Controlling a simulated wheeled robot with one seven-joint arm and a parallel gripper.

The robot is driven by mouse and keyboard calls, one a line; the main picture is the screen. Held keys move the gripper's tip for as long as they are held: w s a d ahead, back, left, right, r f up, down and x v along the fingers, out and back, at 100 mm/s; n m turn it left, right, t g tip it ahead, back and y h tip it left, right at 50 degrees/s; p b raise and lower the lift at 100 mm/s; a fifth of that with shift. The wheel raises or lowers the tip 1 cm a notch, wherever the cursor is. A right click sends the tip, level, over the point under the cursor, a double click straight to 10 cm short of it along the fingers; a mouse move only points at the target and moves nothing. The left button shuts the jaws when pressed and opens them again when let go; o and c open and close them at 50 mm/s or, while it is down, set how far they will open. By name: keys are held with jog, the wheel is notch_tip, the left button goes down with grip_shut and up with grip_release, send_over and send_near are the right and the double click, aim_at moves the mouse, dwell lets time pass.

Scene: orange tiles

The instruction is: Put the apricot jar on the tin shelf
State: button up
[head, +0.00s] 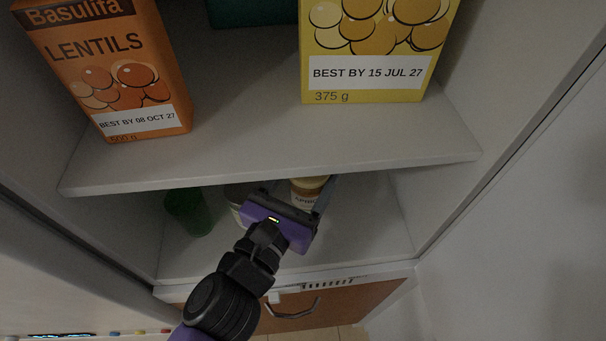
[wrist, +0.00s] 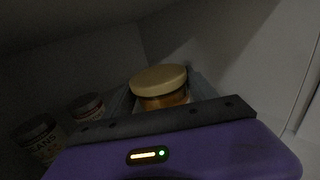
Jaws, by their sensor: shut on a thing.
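The apricot jar (head: 306,198) has a pale tan lid and a white label that is only partly readable. It is in the lower compartment of the cupboard, under the upper shelf board. It also shows in the wrist view (wrist: 160,88), lid up, with orange contents under the lid. My gripper (head: 312,192) is shut on the jar, one finger on each side. The gripper body hides the jar's lower part, and I cannot tell whether its base touches the shelf. The tin shelf (head: 368,240) is the lower board. Tins stand at the left in the wrist view, one marked BEANS (wrist: 42,142).
A second tin (wrist: 87,106) stands behind the beans tin. A green container (head: 188,212) stands at the left of the lower shelf. The upper board (head: 270,160) overhangs my gripper and carries a lentils box (head: 115,75) and a yellow box (head: 375,50). The lower shelf's right side looks free.

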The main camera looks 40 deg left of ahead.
jog(key=shift+f+p, duration=0.4)
jog(key=shift+f, duration=2.7)
jog(key=shift+f, duration=0.15)
jog(key=o, duration=1.6)
jog(key=shift+c, duration=0.2)
